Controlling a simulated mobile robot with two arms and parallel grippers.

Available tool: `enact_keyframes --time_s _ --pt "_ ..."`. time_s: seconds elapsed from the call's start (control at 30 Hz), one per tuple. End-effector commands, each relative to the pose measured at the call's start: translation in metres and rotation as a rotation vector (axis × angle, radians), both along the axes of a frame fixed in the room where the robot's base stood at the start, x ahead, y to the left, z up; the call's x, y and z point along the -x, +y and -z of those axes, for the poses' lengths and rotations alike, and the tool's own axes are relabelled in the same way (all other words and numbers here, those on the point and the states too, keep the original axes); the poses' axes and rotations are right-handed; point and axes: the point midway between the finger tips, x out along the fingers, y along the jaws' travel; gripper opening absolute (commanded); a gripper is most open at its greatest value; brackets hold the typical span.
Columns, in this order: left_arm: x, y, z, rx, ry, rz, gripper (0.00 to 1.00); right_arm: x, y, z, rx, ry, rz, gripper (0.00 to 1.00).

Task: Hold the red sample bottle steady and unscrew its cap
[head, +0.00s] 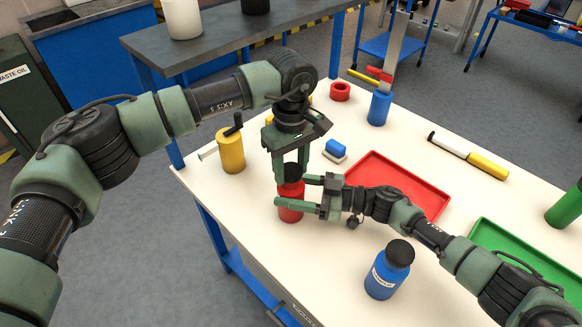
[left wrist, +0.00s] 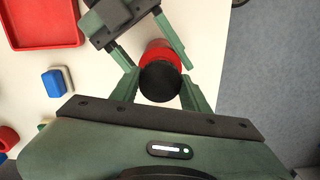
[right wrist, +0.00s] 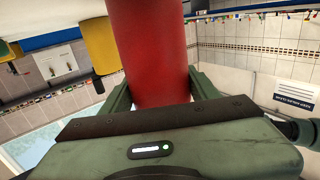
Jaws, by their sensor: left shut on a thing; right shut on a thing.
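The red sample bottle (head: 291,208) stands upright near the table's front left edge, with its black cap (head: 292,172) on top. My left gripper (head: 291,168) comes down from above and is shut on the cap. In the left wrist view the black cap (left wrist: 160,82) sits between its fingertips, with the red body (left wrist: 163,54) just beyond. My right gripper (head: 296,193) reaches in from the right and is shut around the bottle's body. In the right wrist view the red body (right wrist: 155,50) fills the space between the fingers. The cap's seam with the bottle is partly hidden.
A blue bottle with a black cap (head: 388,270) stands at the front, below my right arm. A red tray (head: 440,205) lies behind my right gripper, and a green tray (head: 490,235) is farther right. A yellow canister (head: 231,152) and a blue block (head: 336,148) are close by.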

Motion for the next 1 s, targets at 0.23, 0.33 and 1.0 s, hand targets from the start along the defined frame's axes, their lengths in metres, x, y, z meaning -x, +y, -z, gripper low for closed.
enact_keyframes --time_s 0.23,0.33,1.0 --pt "-0.0003 0.0004 -0.0007 -0.001 -0.001 -0.632 0.00 -0.0003 -0.0007 0.0005 0.001 0.001 0.002 0.00" --pt "-0.0002 0.0003 -0.0008 -0.001 -0.001 -0.888 0.00 -0.0003 -0.0007 0.0005 0.001 0.001 0.002 0.00" --pt "-0.0004 -0.0008 -0.0018 -0.001 0.000 -2.602 0.00 -0.0003 -0.0006 0.0006 0.002 0.000 0.001 0.00"
